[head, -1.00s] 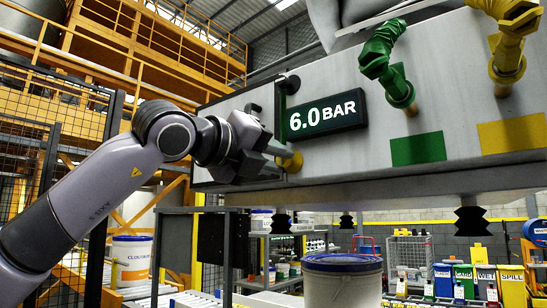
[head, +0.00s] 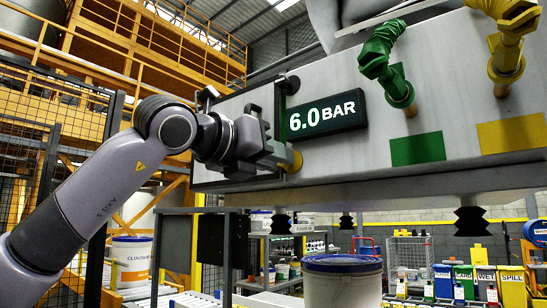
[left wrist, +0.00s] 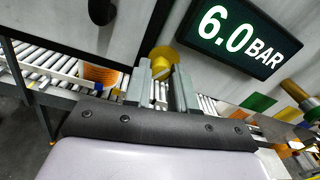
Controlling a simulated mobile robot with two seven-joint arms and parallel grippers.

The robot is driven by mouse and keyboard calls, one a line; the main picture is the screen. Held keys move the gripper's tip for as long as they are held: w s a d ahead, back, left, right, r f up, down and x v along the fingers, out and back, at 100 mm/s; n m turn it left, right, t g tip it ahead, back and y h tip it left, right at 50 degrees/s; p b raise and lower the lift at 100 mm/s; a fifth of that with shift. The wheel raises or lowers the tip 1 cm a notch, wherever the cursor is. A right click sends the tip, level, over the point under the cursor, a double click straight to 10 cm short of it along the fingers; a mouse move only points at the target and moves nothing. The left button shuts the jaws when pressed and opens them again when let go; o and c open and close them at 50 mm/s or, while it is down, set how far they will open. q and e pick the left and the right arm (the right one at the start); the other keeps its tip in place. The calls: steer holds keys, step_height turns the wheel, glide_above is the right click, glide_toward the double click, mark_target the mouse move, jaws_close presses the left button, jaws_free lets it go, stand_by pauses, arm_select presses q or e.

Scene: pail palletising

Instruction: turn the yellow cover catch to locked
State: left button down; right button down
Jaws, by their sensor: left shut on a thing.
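The yellow cover catch (head: 295,161) is on the front face of the grey machine housing, below and left of the pressure display. It also shows in the left wrist view (left wrist: 161,57) between the fingertips. My left gripper (head: 284,159) reaches it from the left and is shut on it. In the left wrist view its two grey fingers (left wrist: 160,78) stand on either side of the catch. The fingers hide part of the catch, so I cannot read whether it is locked. My right gripper is not in view.
The display (head: 322,118) reads 6.0 BAR. Green (head: 386,62) and yellow (head: 507,45) hose fittings stick out at the right. Black suction cups (head: 470,221) hang under the housing (head: 450,110). A white pail (head: 342,282) stands below.

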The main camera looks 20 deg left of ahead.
arm_select(q)
steer(key=shift+m+y+p, duration=0.5)
steer(key=shift+m+p, duration=0.7)
steer(key=shift+m, duration=4.2)
steer(key=c, duration=1.2)
jaws_free()
